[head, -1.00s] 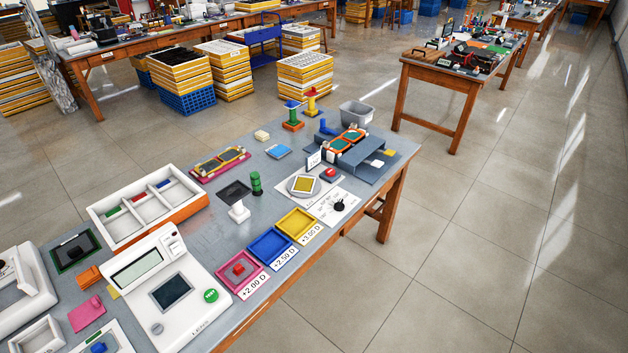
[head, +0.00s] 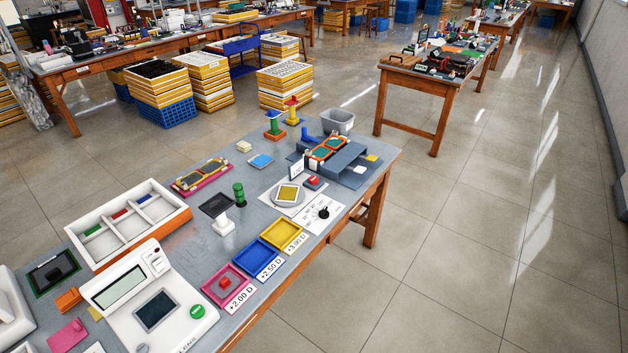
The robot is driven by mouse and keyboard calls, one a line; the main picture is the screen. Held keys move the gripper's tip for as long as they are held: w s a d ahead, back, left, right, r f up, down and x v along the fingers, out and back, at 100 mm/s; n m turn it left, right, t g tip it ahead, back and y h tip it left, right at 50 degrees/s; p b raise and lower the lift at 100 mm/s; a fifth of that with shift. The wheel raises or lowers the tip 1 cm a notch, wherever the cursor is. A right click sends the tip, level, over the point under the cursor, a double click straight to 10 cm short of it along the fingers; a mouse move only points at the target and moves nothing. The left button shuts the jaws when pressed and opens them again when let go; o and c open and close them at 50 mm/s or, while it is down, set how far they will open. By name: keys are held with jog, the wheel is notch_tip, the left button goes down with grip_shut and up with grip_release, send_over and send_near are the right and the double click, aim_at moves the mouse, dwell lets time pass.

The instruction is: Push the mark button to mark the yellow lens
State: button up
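A red button (head: 312,182) sits just behind and right of the stage, beside a small upright sign (head: 296,172). A green button (head: 197,311) is on the white lens machine (head: 110,310) at the front left. Its lettering is too small to read, so I cannot tell which button is the mark button. My gripper is not in view.
A black dial (head: 323,212) is right of the stage. Yellow (head: 296,230), blue (head: 247,250) and pink (head: 243,301) trays line the front edge; a red block (head: 225,282) is in the pink one. A blue-grey stand (head: 350,160) is behind right. Floor right of the bench is clear.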

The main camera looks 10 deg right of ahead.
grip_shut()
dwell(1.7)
